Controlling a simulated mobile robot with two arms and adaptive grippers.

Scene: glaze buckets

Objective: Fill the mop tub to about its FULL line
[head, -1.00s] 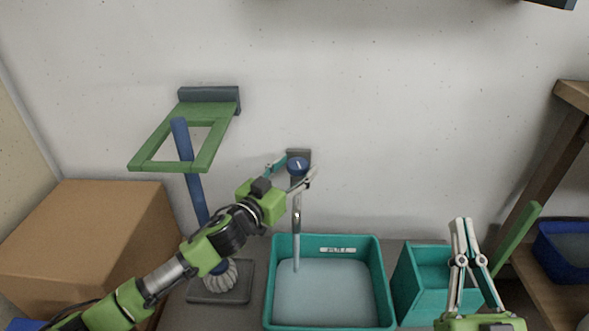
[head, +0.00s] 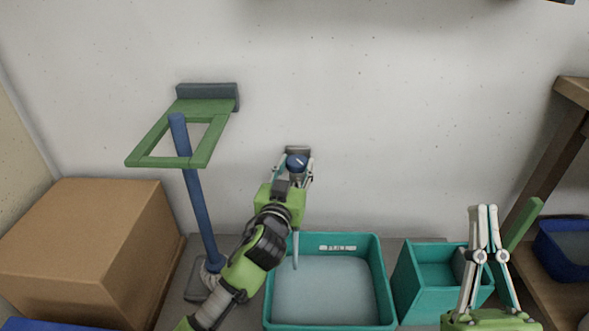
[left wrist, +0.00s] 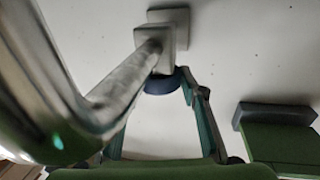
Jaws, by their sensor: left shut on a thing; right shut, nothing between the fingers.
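The teal mop tub (head: 378,275) stands under the tap in the head view and holds pale water. A pale label sits on its inner back wall; I cannot read a level on it. A stream (head: 296,250) comes down into the water from the spout, which my gripper partly hides. The blue tap knob (head: 297,162) is on the wall, and it also shows in the left wrist view (left wrist: 160,85). My left gripper (head: 294,172) is shut on the knob, one finger on each side. My right gripper (head: 482,208) is shut and empty, above the teal box to the right.
A teal box (head: 404,285) stands just right of the tub. A blue mop handle (head: 200,215) leans in a green wall bracket (head: 165,161). A cardboard box (head: 85,240) is at left. A wooden shelf (head: 545,150) with a blue bin (head: 565,250) is at right.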

